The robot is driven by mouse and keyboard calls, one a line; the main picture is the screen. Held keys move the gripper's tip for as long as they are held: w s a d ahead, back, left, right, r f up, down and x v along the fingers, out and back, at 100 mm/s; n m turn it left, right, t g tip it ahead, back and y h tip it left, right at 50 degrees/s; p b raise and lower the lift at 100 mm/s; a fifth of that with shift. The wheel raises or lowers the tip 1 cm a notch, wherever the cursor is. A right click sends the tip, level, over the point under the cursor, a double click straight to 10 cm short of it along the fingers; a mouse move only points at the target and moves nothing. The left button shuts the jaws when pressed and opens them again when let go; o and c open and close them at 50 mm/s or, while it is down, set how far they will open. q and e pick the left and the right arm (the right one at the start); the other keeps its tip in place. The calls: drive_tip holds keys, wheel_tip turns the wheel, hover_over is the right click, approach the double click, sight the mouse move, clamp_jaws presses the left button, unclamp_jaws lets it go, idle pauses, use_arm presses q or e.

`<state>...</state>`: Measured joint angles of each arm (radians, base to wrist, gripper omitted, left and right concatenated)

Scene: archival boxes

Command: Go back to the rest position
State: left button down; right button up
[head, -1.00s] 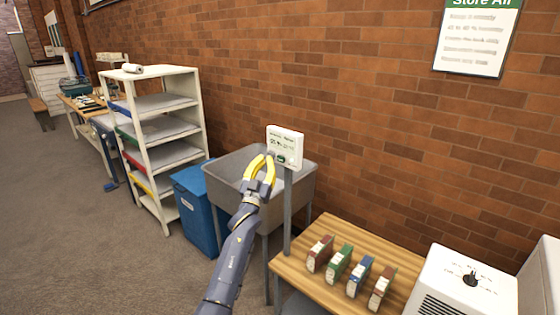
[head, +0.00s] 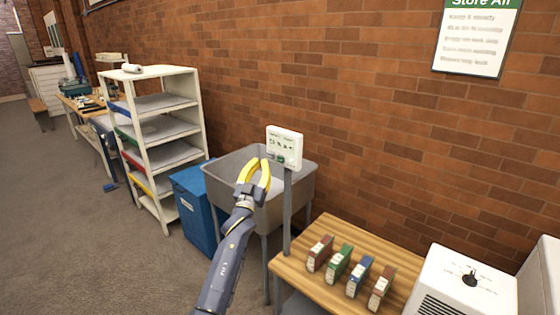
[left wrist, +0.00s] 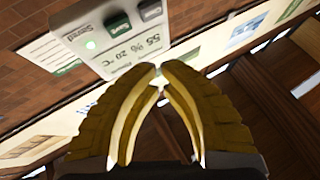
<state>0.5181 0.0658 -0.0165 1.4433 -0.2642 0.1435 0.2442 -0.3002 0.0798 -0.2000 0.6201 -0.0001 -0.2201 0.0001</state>
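My left gripper (head: 259,160) with yellow fingers is in front of the grey sink and just left of the white control panel (head: 285,147), apart from it. In the left wrist view, the fingertips (left wrist: 162,67) point towards the panel (left wrist: 110,35), which shows a small green light, dark buttons and a reading of 55 % and 20 °C. My right gripper is in neither view.
The panel stands on a grey post by the sink (head: 305,190). A blue bin (head: 196,215) and white shelves (head: 190,88) stand to the left. A wooden table (head: 300,275) with several small boxes and a white machine (head: 462,285) are at the right. Open floor lies left.

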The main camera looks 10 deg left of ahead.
use_arm(q)
wheel_tip(320, 180, down, 30)
drive_tip(key=m+g, duration=0.1)
drive_tip(key=g, duration=0.6)
drive_tip(key=s+f+g, duration=0.2)
drive_tip(key=s+f, duration=0.4)
drive_tip(key=f, duration=0.3)
drive_tip(key=s+f+m+g+y, duration=0.1)
drive_tip(key=s+f+g, duration=0.1)
drive_tip(key=s+f, duration=0.5)
drive_tip(key=s+f+g, duration=0.1)
drive_tip(key=s+f, duration=0.3)
drive_tip(key=f, duration=0.8)
drive_tip(key=s+f+g, duration=0.3)
drive_tip(key=s+f, duration=0.6)
drive_tip(key=s, duration=0.4)
drive_tip(key=s+f+g, duration=0.3)
drive_tip(key=s+f, duration=0.6)
drive_tip(key=s, duration=0.4)
drive_tip(key=s+f+g, duration=0.1)
drive_tip(key=s+f, duration=0.1)
drive_tip(key=s, duration=0.9)
drive_tip(key=s+f+g, duration=0.2)
drive_tip(key=s+f, duration=0.1)
drive_tip(key=s, duration=0.9)
drive_tip(key=s+f+g, duration=0.1)
drive_tip(key=s+f, duration=0.2)
drive_tip(key=s, duration=0.8)
drive_tip(key=shift+s+m, duration=0.25)
drive_tip(key=shift+m, duration=0.15)
